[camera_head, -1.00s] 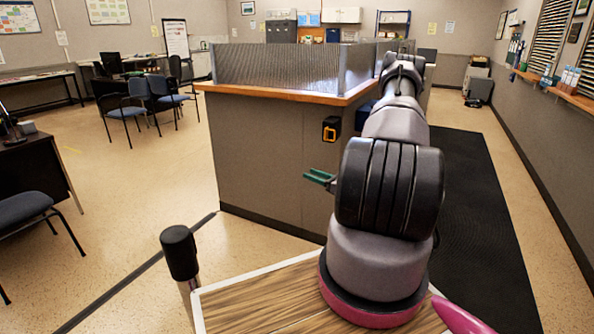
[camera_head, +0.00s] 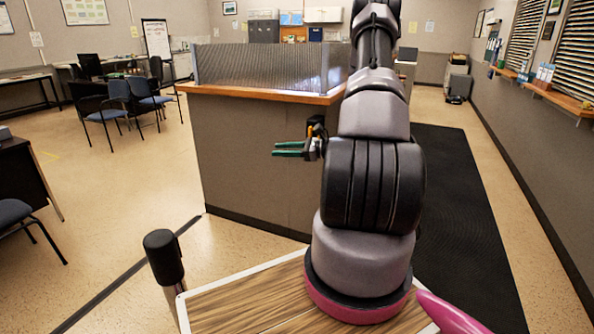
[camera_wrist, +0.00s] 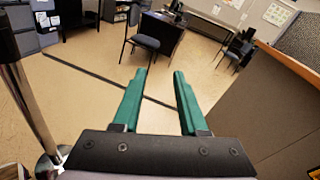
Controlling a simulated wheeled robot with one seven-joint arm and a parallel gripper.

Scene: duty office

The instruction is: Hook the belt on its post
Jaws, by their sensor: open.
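A post with a black top (camera_head: 163,257) stands at the lower left in the head view. In the wrist view a chrome post (camera_wrist: 28,100) rises along the left edge from a round base on the floor. A small black unit (camera_head: 316,121) is on the grey counter's side panel, mostly hidden behind my gripper. I cannot make out a belt. My gripper (camera_head: 275,149) has green fingers pointing left in front of the counter. In the wrist view the fingers (camera_wrist: 161,76) are apart with nothing between them.
The grey counter (camera_head: 245,165) with a wooden ledge stands close behind my gripper and fills the right of the wrist view. A dark mat (camera_head: 465,220) lies to the right. Chairs (camera_head: 130,105) and desks are at the left. The floor between (camera_head: 110,185) is clear.

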